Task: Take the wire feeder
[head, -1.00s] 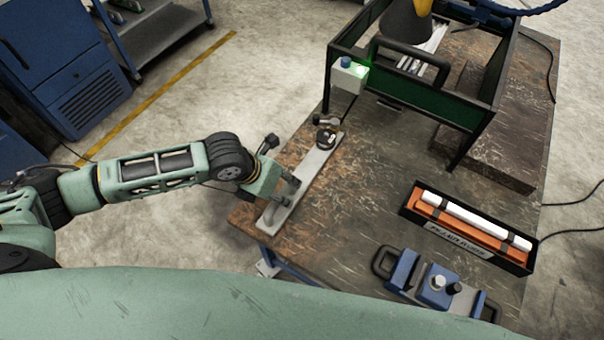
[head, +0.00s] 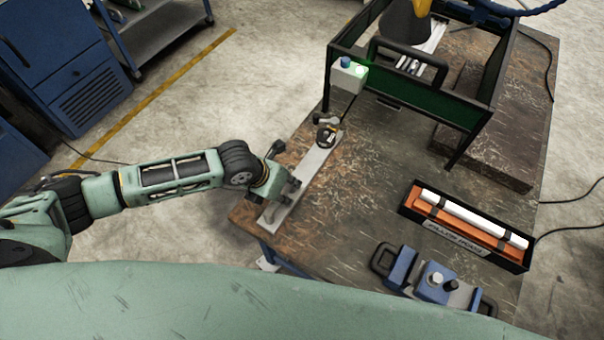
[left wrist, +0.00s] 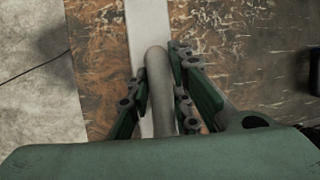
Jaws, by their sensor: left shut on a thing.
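A long flat grey bar (head: 313,165) lies on the worktable near its left edge, with a dark round part (head: 327,136) at its far end. In the left wrist view a rounded grey post (left wrist: 158,85) rises over the pale bar (left wrist: 147,30). My left gripper (head: 285,190) is at the near end of the bar. Its fingers (left wrist: 162,80) are shut on the post, one on each side. In the head view the gripper mostly hides the post. No label shows which thing is the wire feeder. My right gripper is not in view.
A dark green frame (head: 405,90) with a small lit box (head: 347,75) stands at the back of the worktable (head: 360,200). A black case (head: 465,228) with white tubes and a blue device (head: 432,283) with handles lie at right. The table's middle is clear.

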